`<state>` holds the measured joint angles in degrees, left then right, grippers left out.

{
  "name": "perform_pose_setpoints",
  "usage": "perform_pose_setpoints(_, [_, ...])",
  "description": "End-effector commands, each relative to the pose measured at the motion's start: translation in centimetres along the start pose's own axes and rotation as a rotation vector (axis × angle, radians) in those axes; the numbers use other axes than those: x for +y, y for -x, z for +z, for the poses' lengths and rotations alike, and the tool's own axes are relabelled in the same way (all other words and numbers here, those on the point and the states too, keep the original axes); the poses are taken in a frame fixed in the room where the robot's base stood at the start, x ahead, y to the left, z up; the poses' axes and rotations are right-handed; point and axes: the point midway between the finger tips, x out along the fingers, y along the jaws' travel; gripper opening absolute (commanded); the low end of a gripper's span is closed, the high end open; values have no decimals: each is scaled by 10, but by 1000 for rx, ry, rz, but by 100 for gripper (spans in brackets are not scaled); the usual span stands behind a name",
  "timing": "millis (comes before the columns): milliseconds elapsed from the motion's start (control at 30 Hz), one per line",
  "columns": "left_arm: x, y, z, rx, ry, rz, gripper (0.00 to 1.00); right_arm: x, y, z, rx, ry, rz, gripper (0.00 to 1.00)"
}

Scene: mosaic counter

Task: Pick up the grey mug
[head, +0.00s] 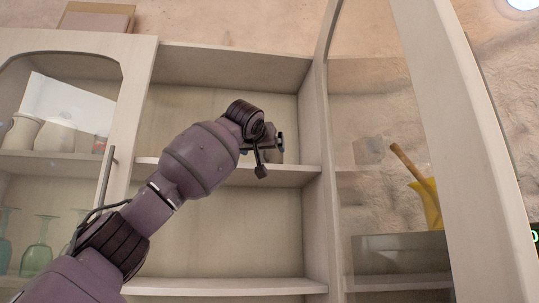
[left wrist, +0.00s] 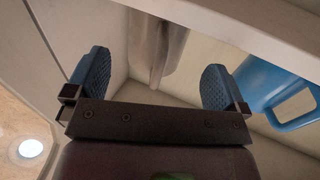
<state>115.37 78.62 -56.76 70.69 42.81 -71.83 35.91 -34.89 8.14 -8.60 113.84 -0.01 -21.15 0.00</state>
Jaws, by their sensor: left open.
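The grey mug (left wrist: 158,42) is in the left wrist view, ahead of my left gripper (left wrist: 155,78) and lined up with the gap between its fingers. A narrow ridge, probably its handle, faces me. The gripper is open, with its two blue-padded fingers apart on either side of the gap. I cannot tell how deep the mug sits between them. In the head view my left gripper (head: 265,155) is at the middle shelf of the cabinet. A small grey patch behind it may be the mug, mostly hidden. My right gripper is not in view.
A blue mug (left wrist: 285,92) is close beside the right finger in the left wrist view. The shelf edge (head: 290,172) runs below my gripper. The glass door (head: 455,150) stands open at right. Several glasses (head: 38,245) are behind the closed left door.

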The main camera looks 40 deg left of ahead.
Motion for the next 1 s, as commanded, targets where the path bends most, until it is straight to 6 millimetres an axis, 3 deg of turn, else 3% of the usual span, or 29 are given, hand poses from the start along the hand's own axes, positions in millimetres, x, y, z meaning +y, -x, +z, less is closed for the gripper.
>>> perform_pose_setpoints(300, [0,-36,-4,-1,0,-1,100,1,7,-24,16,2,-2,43])
perform_pose_setpoints(500, [0,-50,-2,0,1,-1,100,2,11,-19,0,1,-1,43])
perform_pose_setpoints(733, [0,-50,-1,1,1,0,100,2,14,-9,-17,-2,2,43])
perform_pose_setpoints(1000, [0,-50,-1,1,1,-1,59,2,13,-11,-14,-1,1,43])
